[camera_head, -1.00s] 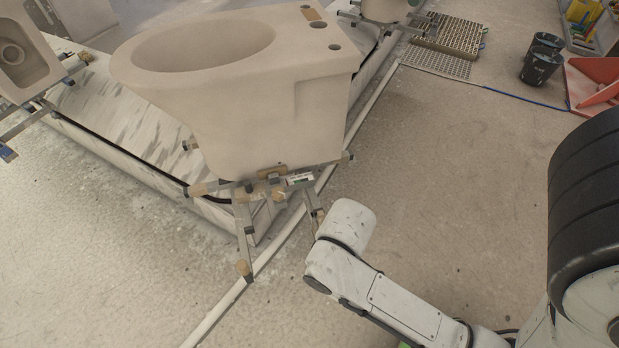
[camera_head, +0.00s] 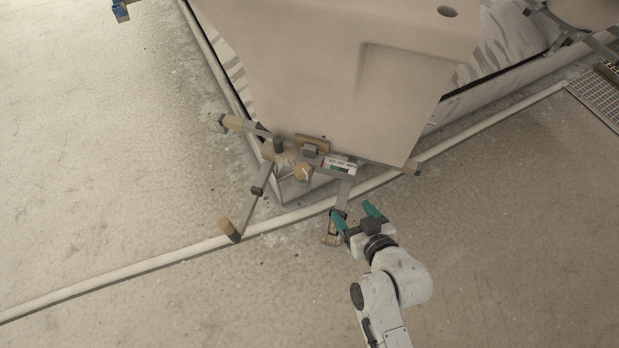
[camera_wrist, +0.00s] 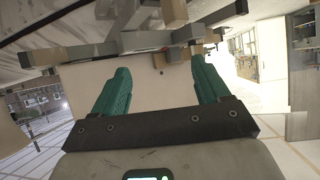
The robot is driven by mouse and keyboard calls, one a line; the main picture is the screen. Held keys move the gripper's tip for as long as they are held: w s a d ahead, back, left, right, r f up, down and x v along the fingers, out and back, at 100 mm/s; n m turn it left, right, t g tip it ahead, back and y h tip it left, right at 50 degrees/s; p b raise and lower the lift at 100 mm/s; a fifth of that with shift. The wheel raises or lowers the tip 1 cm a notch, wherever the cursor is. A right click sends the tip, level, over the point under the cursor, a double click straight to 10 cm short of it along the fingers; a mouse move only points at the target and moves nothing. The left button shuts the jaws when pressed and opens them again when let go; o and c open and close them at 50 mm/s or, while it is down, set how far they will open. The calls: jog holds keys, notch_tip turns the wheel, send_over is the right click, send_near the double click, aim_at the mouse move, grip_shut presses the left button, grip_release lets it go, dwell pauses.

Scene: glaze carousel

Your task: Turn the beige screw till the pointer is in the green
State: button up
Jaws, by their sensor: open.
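A beige faceted knob (camera_head: 303,172), apparently the beige screw, sits on the metal bracket below the beige ceramic bowl (camera_head: 400,100). Just right of it is a small white gauge (camera_head: 339,166) with red and green marks. Its pointer is too small to make out. My gripper (camera_head: 354,211), with teal fingers, is open and empty, below and to the right of the knob and gauge, apart from the knob. In the wrist view my gripper (camera_wrist: 160,70) has its fingers spread, with bracket bars beyond the tips. I cannot pick out the screw there.
Bracket arms with beige ends, one at the lower left (camera_head: 229,231), stick out around the knob. A bar hangs down close to my left finger. A pale pipe (camera_head: 130,266) runs along the floor under the bracket. The floor in front is clear.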

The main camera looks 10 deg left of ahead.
aim_at(305, 177)
jog(key=w+a+f+t+y+b, duration=0.1)
jog(key=w+a, duration=0.3)
jog(key=w+a+f+t+b, duration=0.1)
jog(key=w+a+t+b, duration=0.1)
jog(key=w+a, duration=0.2)
jog(key=w+a+t+y+b, duration=0.1)
jog(key=w+a+t+b, duration=0.1)
jog(key=w+a, duration=0.2)
jog(key=shift+w+a+f+n+y, duration=0.15)
jog(key=shift+a+f+n+y, duration=0.2)
jog(key=shift+a, duration=0.45)
jog(key=c, duration=0.9)
jog(key=shift+c, duration=0.2)
jog(key=shift+r+p, duration=0.2)
jog(key=shift+p, duration=0.85)
